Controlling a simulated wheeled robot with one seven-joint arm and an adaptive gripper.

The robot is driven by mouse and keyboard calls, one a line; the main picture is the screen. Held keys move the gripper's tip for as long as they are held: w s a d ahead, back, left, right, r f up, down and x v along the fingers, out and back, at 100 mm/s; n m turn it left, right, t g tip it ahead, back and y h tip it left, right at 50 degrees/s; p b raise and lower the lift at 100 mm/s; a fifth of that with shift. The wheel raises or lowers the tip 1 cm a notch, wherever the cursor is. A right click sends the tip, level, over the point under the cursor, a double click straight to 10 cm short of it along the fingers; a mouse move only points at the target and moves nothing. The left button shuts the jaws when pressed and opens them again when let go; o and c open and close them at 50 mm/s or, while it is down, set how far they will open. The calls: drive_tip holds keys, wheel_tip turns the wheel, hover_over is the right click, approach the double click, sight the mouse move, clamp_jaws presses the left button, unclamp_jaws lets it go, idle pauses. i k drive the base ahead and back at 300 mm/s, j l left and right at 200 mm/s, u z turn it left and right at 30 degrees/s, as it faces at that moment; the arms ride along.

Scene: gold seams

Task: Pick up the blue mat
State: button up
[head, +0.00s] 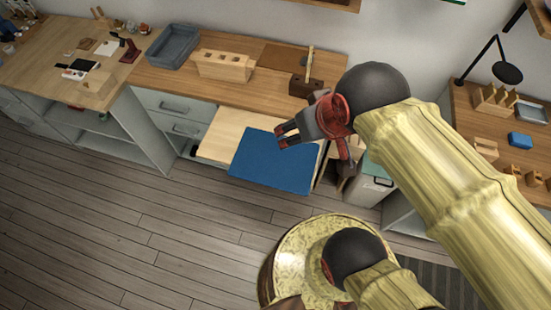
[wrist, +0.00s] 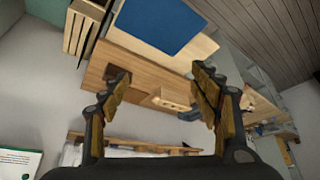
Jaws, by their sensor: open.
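The blue mat (head: 272,163) lies flat on a pale wooden board or pull-out surface (head: 226,133) in front of the workbench, in the head view. It hangs over or reaches that surface's front edge; I cannot tell which. The mat also shows at the top of the wrist view (wrist: 160,24). My gripper (head: 284,133) appears over the mat's upper right part in the head view, its fingers apart. In the wrist view my gripper (wrist: 162,82) is open and empty, with the mat beyond the fingertips and apart from them.
The workbench (head: 160,92) holds a grey tray (head: 175,46), a wooden block rack (head: 223,65) and a dark block (head: 305,86). A grey bin (head: 368,186) stands right of the mat. A second bench with a black lamp (head: 507,72) is at right.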

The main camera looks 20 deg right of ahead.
sight(258, 158)
drive_tip(key=k+j+z, duration=0.3)
drive_tip(key=k+j, duration=0.25)
drive_tip(key=k+j+z, duration=0.35)
drive_tip(key=k+j, duration=0.25)
